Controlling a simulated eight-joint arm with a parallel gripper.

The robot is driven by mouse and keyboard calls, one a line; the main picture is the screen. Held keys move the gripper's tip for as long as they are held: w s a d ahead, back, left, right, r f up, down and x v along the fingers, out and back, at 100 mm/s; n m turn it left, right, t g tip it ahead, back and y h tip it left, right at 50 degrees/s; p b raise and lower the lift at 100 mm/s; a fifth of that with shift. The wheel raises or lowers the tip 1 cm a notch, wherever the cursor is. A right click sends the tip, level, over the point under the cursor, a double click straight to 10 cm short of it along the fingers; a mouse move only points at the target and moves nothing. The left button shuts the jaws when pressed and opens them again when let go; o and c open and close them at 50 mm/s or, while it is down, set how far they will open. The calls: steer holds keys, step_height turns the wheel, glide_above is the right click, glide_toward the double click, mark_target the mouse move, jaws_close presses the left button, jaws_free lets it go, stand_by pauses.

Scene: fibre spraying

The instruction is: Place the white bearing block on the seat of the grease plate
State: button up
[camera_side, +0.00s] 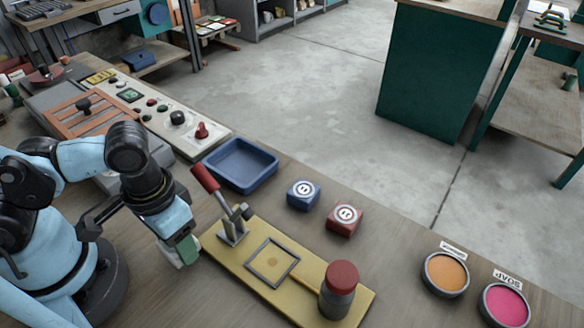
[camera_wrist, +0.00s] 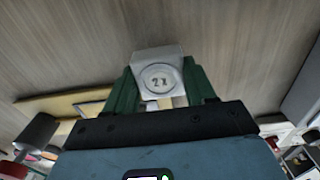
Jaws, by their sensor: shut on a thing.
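In the side view the block (camera_side: 170,256) shows only partly beside the green finger, at the left end of the grease plate. The yellow grease plate (camera_side: 228,261) lies on the bench. Its seat, a dark square frame (camera_side: 272,263) with a small orange-brown spot inside, is to the right of my gripper and holds no block.
A red-handled lever (camera_side: 218,198) stands on the plate's left end, close to my gripper. A red-capped jar (camera_side: 339,289) stands at its right end. A blue block (camera_side: 303,195), a red block (camera_side: 344,220) and a blue tray (camera_side: 241,166) sit behind. Orange (camera_side: 445,273) and pink (camera_side: 505,305) pots stand right.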

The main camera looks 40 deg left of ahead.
steer(key=shift+f, duration=1.05)
steer(key=shift+f, duration=0.15)
steer(key=o, duration=1.2)
steer(key=shift+o, duration=0.2)
steer(key=shift+r, duration=5.8)
steer(key=shift+o, duration=0.5)
steer(key=shift+r, duration=0.35)
